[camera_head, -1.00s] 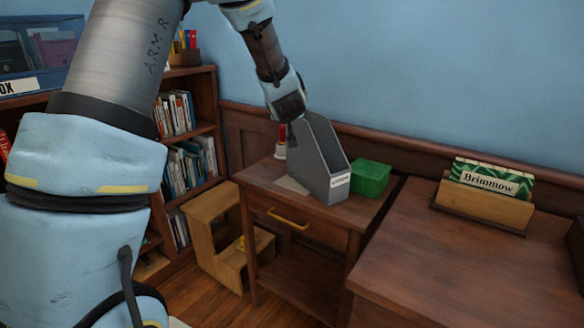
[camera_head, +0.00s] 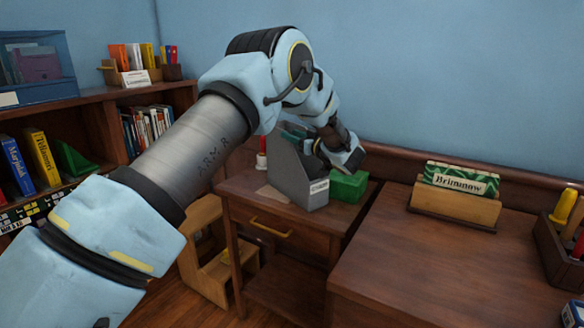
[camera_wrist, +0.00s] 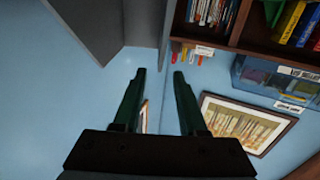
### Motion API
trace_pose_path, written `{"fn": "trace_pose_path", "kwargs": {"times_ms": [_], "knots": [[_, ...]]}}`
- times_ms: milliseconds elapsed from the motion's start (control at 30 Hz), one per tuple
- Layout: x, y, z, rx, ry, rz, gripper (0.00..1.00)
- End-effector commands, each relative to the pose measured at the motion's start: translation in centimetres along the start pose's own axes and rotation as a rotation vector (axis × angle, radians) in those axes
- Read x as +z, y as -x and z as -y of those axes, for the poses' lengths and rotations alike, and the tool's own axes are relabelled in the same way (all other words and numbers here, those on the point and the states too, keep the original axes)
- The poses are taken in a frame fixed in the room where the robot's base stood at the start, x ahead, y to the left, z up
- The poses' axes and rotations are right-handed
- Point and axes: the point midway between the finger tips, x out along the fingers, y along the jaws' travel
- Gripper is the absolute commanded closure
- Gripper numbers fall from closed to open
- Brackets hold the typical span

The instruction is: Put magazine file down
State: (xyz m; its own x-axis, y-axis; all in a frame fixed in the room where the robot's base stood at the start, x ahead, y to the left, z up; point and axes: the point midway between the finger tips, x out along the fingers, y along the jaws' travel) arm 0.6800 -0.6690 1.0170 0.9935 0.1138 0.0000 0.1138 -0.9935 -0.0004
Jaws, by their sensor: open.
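The grey magazine file (camera_head: 290,178) stands upright on the small wooden side table (camera_head: 235,187), its label facing front. In the head view my gripper (camera_head: 296,132) is at the file's upper right edge, with the arm reaching over from the left. The wrist view shows the two dark green fingers (camera_wrist: 159,75) apart with nothing between them. A grey panel of the file (camera_wrist: 95,25) fills the top left of that view, beyond the fingertips. Whether a finger touches the file cannot be told.
A green box (camera_head: 348,187) stands close right of the file. A red and white object (camera_head: 262,160) is behind it at left. The desk (camera_head: 430,265) at right holds a wooden sorter (camera_head: 455,205). A step stool (camera_head: 207,265) and bookcase (camera_head: 95,130) are at left.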

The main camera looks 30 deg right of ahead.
Motion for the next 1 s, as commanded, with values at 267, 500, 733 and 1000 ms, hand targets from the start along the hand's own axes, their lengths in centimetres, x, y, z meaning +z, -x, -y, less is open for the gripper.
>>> {"fn": "trace_pose_path", "kwargs": {"times_ms": [267, 500, 733, 1000], "knots": [[-0.1, -3.4, 0.1, -0.002, -0.001, 0.000, 0.59], [0.2, -5.7, 0.0, 0.000, 0.001, 0.000, 0.59], [0.3, -5.7, 0.0, 0.001, 0.000, 0.000, 0.60], [0.3, -5.7, 0.0, 0.001, 0.000, 0.000, 0.90]]}}
